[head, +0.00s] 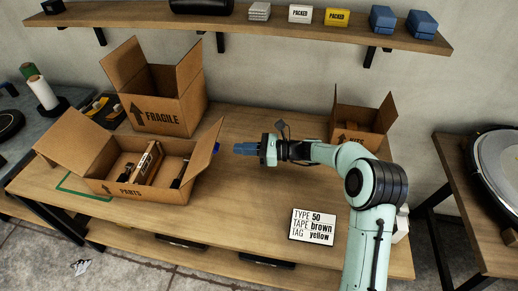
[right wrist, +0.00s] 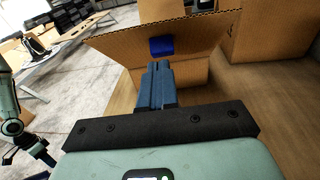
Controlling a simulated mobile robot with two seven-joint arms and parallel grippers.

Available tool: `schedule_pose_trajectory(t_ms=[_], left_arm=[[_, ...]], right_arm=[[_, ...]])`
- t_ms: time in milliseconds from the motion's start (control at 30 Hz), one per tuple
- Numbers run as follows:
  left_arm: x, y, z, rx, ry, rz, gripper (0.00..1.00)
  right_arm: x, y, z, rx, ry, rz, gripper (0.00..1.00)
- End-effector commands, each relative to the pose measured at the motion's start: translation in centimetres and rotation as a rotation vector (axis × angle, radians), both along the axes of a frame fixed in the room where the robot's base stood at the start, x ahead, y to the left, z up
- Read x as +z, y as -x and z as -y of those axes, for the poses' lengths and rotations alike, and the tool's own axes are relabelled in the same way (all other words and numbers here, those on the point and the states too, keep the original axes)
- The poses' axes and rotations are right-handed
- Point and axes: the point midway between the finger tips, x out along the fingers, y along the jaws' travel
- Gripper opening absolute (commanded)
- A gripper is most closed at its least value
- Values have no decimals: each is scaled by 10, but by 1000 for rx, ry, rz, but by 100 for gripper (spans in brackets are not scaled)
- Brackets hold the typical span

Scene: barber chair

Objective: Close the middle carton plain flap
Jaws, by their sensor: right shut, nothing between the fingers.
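Three open cardboard cartons stand on the wooden table; I cannot tell for sure which counts as the middle one. The PARTS carton (head: 152,190) at the front left holds several items, and its side flaps stand outward. Its right flap (head: 204,147) stands steeply and carries a blue patch, which shows in the right wrist view (right wrist: 161,46). The FRAGILE carton (head: 170,104) is behind with raised flaps. My right gripper (head: 236,149) is shut and empty, just right of that flap and apart from it; its blue fingers (right wrist: 158,68) point at the flap. My left gripper is not clearly visible.
A smaller open carton (head: 362,125) stands at the back right. A shelf (head: 250,27) with packed boxes runs above. The table between the PARTS carton and the sign is clear.

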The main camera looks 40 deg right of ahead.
Motion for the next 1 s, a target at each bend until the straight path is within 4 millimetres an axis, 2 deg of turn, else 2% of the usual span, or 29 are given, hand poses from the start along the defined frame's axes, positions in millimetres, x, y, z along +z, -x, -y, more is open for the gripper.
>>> schedule_pose_trajectory(t_ms=[67,200,333,800,1000], left_arm=[[0,0,0,0,0,1,43],[1,0,0,0,0,-1,43],[2,1,0,-1,1,-3,43],[2,1,0,-1,1,-4,43],[11,3,0,-4,3,-15,43]], right_arm=[[-1,-11,-13,4,-1,2,0],[15,-22,-23,1,1,3,0],[22,-29,-29,0,1,2,0],[26,-31,-32,-1,1,0,0],[33,-33,-35,0,20,-18,0]])
